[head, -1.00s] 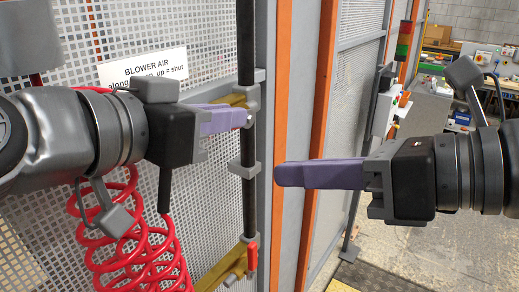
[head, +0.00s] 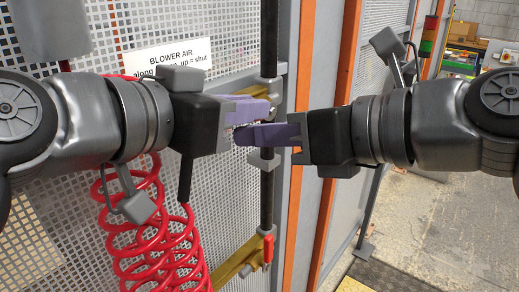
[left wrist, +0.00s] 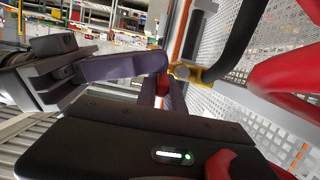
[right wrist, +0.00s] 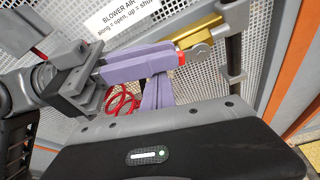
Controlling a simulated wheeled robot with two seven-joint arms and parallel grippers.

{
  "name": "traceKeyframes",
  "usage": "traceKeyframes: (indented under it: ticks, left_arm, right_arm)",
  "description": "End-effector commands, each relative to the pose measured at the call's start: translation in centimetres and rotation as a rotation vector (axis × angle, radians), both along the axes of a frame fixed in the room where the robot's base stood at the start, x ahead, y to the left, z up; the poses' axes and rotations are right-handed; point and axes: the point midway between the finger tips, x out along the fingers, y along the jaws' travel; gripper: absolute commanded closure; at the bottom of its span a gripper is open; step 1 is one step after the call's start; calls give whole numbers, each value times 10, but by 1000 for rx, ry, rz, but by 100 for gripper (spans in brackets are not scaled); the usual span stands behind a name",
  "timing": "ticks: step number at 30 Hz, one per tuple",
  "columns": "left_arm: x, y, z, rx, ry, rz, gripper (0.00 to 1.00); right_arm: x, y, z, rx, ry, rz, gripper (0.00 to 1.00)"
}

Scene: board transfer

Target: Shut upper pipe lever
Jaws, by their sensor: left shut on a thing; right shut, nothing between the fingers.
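The upper pipe valve is a brass body (head: 262,87) on the dark vertical pipe. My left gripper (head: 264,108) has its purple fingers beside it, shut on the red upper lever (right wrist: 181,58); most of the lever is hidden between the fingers. A bit of its red also shows in the left wrist view (left wrist: 162,81). My right gripper (head: 240,136) is shut and empty, pointing left just below the left fingers and overlapping them in the head view. Whether the two grippers touch, I cannot tell.
A lower brass valve (head: 237,264) with an upright red lever (head: 268,247) sits further down the pipe (head: 267,200). A coiled red hose (head: 160,235) hangs under my left arm. A BLOWER AIR sign (head: 170,57) is on the perforated panel behind. Open floor (head: 425,215) lies at right.

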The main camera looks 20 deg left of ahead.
Motion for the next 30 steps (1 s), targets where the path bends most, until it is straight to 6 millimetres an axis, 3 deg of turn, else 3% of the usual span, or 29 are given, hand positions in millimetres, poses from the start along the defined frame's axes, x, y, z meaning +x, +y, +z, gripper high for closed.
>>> traceKeyframes:
  ticks: [9, 20, 21, 30]
  left_arm:
    - [0, 0, 0, 0, 0, 0, 100]
    - [0, 0, -1, 1, 3, -1, 100]
    - [0, 0, -1, 1, 3, -1, 86]
    - [0, -1, -4, 4, 11, -5, 65]
  right_arm:
    - [0, 0, 1, -1, 1, 1, 100]
    - [3, -2, 17, 10, -6, -5, 100]
    - [3, -2, 17, 10, -6, -5, 100]
    - [3, -2, 17, 11, -4, -6, 100]
